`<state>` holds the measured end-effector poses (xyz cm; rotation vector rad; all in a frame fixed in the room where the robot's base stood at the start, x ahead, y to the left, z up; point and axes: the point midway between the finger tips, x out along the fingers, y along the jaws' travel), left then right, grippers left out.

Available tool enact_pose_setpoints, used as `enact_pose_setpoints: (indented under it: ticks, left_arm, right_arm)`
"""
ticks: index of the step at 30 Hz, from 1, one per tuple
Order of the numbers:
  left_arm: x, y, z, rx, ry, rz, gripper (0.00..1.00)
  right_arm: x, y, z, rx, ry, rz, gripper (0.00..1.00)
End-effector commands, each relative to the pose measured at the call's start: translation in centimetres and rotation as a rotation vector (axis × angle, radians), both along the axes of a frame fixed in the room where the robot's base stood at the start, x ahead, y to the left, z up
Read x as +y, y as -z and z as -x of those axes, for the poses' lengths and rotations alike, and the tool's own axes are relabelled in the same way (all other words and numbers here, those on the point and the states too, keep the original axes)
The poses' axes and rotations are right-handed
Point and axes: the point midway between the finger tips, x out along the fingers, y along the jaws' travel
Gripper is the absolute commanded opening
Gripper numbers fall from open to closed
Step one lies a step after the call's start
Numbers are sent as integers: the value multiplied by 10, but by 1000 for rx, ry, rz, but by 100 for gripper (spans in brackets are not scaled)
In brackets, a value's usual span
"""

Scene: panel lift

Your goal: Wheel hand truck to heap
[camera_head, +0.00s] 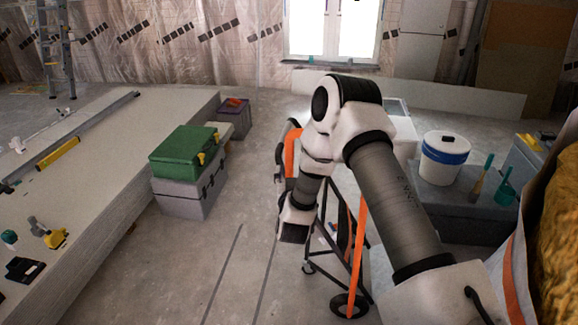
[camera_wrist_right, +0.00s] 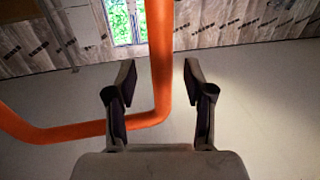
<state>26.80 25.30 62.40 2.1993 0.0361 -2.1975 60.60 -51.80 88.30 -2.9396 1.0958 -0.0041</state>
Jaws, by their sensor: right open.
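The hand truck, with an orange frame (camera_head: 358,255) and dark wheels (camera_head: 349,306), stands on the floor in the middle of the head view, partly hidden behind my right arm. My right gripper (camera_head: 293,233) hangs in front of it; its fingers are hard to make out there. In the right wrist view the right gripper (camera_wrist_right: 158,80) is open, with an orange bar (camera_wrist_right: 160,50) showing between its fingers; I cannot tell whether they touch. My left gripper is not in view. I cannot identify a heap with certainty.
A green toolbox (camera_head: 182,150) sits on a grey case (camera_head: 190,193) to the left, beside a long pale platform (camera_head: 110,215). A white bucket (camera_head: 443,160) stands on a grey box at right. A bag with yellow material (camera_head: 558,235) fills the right edge. Floor left of the truck is clear.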

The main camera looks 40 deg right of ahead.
Motion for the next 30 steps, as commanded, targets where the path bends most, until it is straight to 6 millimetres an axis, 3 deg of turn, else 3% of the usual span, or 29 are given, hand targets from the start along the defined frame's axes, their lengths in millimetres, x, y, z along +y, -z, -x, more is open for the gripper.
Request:
enact_pose_setpoints:
  ticks: [6,14,15,19,30]
  left_arm:
    - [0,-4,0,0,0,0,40]
    - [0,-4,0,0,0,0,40]
    - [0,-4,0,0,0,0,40]
    - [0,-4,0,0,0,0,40]
    - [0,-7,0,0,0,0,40]
  right_arm:
    - [-23,-1,-27,-1,-1,0,53]
    - [-27,0,-31,1,-2,0,53]
    - [-27,0,-31,1,-2,-1,49]
    - [-27,0,-31,1,-2,-1,3]
    - [-33,-1,-29,1,0,-1,0]
